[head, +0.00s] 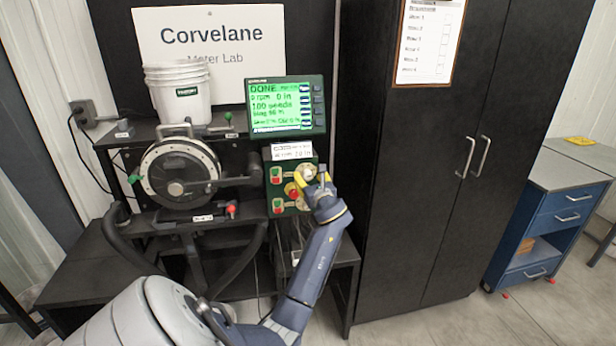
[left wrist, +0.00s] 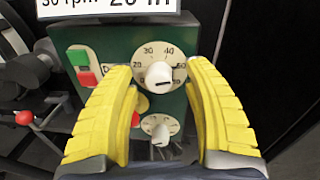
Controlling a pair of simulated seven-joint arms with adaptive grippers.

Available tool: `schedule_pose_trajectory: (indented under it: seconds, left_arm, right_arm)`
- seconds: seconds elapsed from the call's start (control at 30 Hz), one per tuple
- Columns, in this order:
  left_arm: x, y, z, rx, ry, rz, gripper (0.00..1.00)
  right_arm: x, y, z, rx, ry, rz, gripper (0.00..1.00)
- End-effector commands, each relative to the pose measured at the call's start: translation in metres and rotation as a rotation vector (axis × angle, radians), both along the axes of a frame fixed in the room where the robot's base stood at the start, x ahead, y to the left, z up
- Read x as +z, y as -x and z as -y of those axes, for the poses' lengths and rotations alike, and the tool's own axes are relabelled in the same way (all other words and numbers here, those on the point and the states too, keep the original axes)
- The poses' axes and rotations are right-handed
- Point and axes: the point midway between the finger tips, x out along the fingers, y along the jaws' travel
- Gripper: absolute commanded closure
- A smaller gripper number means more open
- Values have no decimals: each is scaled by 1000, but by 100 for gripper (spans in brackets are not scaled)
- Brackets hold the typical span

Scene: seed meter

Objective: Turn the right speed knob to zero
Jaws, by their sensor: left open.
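A green control box (head: 267,189) stands right of the seed meter. In the left wrist view it carries an upper white knob (left wrist: 158,75) on a round numbered dial and a lower white knob (left wrist: 160,132) on a smaller dial. A dark mark on the upper knob lies nearly level; I cannot tell which end points. My left gripper (head: 314,182) is in front of the box's right side. In the left wrist view its yellow fingers (left wrist: 160,72) are open, one on each side of the upper knob, with visible gaps. My right gripper is not in view.
Red and green buttons (left wrist: 83,69) sit left of the upper dial. A label (head: 292,151) stands above the box, below a green screen (head: 280,107) reading DONE and 0 rpm. The seed meter disc (head: 178,165) is left; a black cabinet (head: 400,200) is close on the right.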

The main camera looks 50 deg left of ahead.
Motion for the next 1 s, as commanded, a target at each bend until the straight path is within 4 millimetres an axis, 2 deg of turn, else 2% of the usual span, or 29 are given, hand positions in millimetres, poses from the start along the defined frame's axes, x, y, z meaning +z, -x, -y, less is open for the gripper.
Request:
schedule_pose_trajectory:
  seconds: [0.2,0.5,0.9,0.97,1.0]
  left_arm:
    - [0,-3,-8,1,1,0,49]
    - [0,-3,-8,0,1,0,47]
    - [-1,-3,-8,0,1,0,94]
    - [0,-3,-8,0,1,0,100]
    - [0,-3,-8,0,1,0,100]
  right_arm:
    - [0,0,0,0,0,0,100]
    - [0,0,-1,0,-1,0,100]
    - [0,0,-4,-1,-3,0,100]
    - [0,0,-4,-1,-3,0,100]
    - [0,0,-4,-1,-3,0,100]
